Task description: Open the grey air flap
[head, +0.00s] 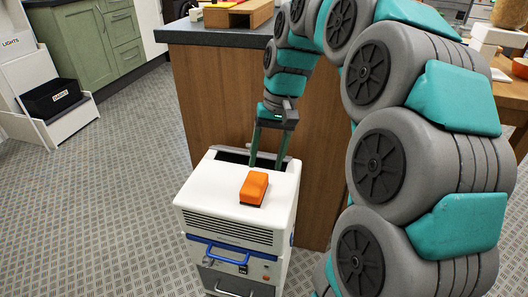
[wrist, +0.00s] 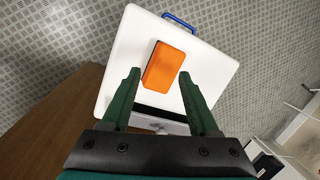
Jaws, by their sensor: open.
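A white boxy unit (head: 235,195) stands on the floor against the wooden counter. A dark slot (head: 232,156) runs along the back of its top, and it also shows in the wrist view (wrist: 152,112). A grey strip (head: 284,171) at the back edge of the slot looks like the air flap; it is partly hidden by my fingers, and I cannot tell its exact angle. My gripper (head: 266,164) points down over the slot's right part, fingers apart and empty. In the wrist view the open fingers (wrist: 159,76) reach across the slot. Contact with the flap cannot be told.
An orange block (head: 254,187) lies on the unit's top, just in front of my fingers. The unit's front has a louvred vent (head: 228,228) and a blue handle (head: 228,255). The wooden counter (head: 205,95) stands close behind. The floor (head: 100,210) to the left is clear.

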